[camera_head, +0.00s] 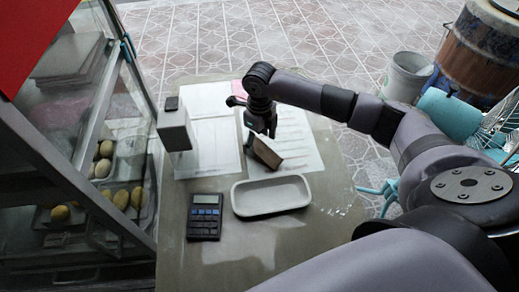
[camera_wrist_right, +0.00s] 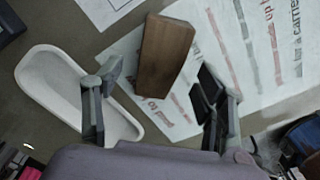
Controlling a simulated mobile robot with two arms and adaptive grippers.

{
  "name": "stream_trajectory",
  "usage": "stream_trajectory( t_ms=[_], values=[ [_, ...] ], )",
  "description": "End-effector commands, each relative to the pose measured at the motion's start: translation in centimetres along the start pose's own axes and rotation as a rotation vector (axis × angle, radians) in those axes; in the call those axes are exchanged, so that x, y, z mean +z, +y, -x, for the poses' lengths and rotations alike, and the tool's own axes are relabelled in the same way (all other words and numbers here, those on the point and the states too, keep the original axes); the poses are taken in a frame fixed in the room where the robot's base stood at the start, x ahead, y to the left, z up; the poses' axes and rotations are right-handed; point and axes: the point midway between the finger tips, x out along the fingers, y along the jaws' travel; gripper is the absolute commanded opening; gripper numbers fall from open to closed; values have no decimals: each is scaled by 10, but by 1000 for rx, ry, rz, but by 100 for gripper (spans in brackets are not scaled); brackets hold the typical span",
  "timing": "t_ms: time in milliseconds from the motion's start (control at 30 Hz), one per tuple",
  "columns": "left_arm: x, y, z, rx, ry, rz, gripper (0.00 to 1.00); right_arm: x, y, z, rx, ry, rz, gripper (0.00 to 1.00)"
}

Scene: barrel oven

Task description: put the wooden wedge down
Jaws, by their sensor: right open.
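The brown wooden wedge (camera_head: 267,153) is at the printed sheet on the table, just below my right gripper (camera_head: 262,122) in the head view. In the right wrist view the wedge (camera_wrist_right: 163,55) shows its flat brown face, lying over the sheet's edge and the bare table. My right gripper (camera_wrist_right: 158,88) is open there, its two fingers wide apart with nothing between the tips. The wedge appears just beyond them. I cannot tell whether a finger touches it. My left gripper is not in view.
A white tray (camera_head: 236,206) stands in front of the wedge. Printed sheets (camera_head: 295,135) cover the table's back. A glass cabinet (camera_head: 110,150) borders the left.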

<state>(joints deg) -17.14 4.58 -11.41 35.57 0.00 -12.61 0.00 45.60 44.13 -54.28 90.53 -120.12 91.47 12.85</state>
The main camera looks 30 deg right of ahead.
Motion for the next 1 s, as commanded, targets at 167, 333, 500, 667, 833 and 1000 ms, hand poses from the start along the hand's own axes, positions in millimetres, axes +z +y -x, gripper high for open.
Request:
stream_trajectory(
  t_ms=[167, 333, 500, 667, 833, 1000],
  values=[
    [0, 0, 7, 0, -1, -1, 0, -4, 0, -26, 1, 3, -1, 65],
    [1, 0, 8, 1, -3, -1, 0, -4, 0, -34, 0, 1, 0, 65],
    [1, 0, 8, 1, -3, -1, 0, -4, 0, -34, 0, 1, 0, 64],
    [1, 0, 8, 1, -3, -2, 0, -4, 0, -34, -1, 1, 0, 54],
    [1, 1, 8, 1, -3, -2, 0, -4, 0, -33, -1, 0, 0, 42],
    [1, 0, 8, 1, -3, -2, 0, -4, 0, -33, -1, 0, 0, 31]
  ],
)
